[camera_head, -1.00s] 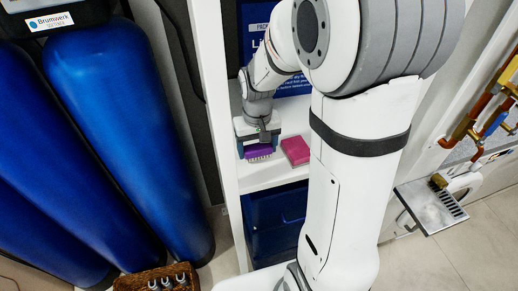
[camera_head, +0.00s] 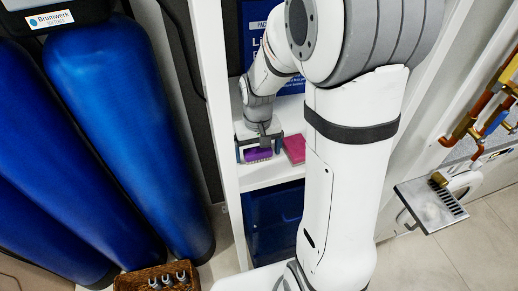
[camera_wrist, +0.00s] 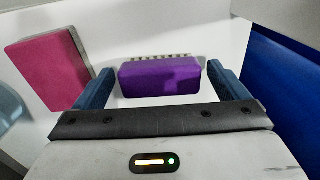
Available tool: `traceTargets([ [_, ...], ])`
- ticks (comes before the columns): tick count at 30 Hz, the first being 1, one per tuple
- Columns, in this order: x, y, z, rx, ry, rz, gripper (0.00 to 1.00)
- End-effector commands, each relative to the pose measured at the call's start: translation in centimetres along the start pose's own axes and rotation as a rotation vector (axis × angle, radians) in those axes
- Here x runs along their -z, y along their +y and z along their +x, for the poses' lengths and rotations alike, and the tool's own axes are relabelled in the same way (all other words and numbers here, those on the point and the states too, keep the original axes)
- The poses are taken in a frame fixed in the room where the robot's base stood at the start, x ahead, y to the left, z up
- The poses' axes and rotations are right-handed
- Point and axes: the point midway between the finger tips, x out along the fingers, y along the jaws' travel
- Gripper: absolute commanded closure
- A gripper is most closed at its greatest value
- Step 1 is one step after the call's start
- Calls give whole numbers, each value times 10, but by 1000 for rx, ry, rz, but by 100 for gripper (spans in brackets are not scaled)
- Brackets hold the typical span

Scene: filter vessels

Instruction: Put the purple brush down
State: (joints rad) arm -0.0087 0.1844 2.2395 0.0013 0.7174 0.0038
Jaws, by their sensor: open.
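The purple brush (camera_wrist: 160,78) rests on the white shelf (camera_wrist: 125,27) in the wrist view, with its pale bristles along its far side. My gripper (camera_wrist: 160,85) is open, with one blue finger on each side of the brush and a visible gap to both. In the head view the purple brush (camera_head: 257,154) shows on the shelf below my gripper (camera_head: 259,150), partly covered by it.
A pink block (camera_wrist: 47,67) lies on the shelf beside the brush; it also shows in the head view (camera_head: 294,149). A blue panel (camera_wrist: 285,75) stands at the right in the wrist view. A blue bin (camera_head: 275,220) sits below the shelf. White uprights flank the shelf.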

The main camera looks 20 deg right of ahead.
Motion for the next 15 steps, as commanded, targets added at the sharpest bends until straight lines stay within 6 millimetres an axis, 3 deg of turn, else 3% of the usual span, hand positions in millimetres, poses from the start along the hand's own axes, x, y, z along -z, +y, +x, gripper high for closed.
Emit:
traceTargets([
  [7, 1, 0, -18, 0, 5, 1, 6],
  [15, 1, 0, -76, 0, 7, 1, 6],
])
